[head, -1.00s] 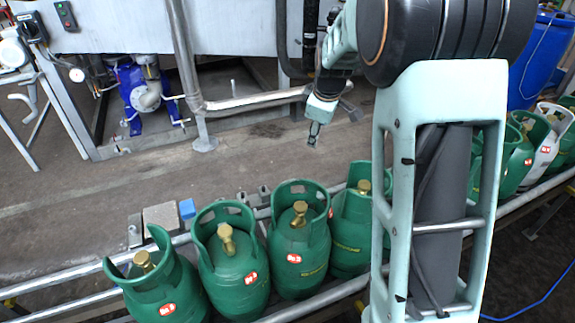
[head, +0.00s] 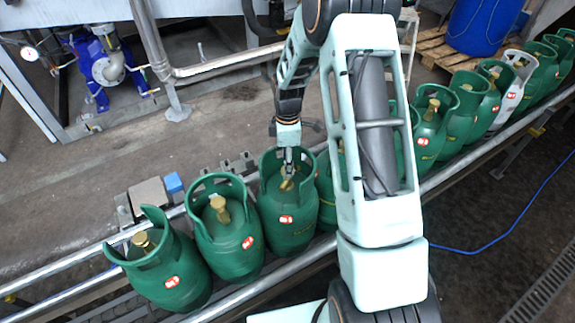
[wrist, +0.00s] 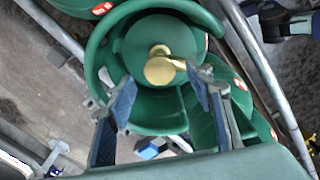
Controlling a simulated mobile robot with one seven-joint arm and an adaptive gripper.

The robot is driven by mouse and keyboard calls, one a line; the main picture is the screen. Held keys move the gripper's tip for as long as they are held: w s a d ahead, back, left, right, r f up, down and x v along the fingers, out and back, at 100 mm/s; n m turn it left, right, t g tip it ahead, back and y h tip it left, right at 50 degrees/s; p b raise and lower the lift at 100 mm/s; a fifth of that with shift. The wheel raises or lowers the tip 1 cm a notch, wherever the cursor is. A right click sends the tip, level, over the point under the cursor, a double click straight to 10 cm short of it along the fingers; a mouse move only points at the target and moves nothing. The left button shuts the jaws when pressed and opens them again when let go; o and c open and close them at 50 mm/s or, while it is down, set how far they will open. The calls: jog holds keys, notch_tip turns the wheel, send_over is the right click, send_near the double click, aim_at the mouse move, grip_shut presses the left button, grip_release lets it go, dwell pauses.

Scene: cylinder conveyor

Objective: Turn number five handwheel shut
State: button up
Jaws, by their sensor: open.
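My gripper (head: 288,166) points down over the collar of the third green cylinder (head: 289,222) from the left in the head view. Its brass valve with handwheel (head: 286,186) lies just under my fingertips. In the wrist view the brass handwheel (wrist: 159,70) shows ahead of the two spread fingers, roughly midway between them. My fingers are open and empty; whether one touches the brass is unclear. The green collar (wrist: 97,50) curves around the valve. The cylinder's red and white label (head: 286,219) is too small to read, so its number cannot be told.
Green cylinders (head: 226,240) stand in a row on a railed conveyor (head: 70,283), with one white cylinder (head: 510,92) farther right. My arm hides some of them. A grey block (head: 150,196) and a blue block (head: 173,183) sit behind the row. A steel pipe (head: 220,65) runs behind.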

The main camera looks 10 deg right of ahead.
jog(key=shift+f, duration=1.25)
jog(key=shift+c, duration=0.5)
jog(key=c, duration=1.1)
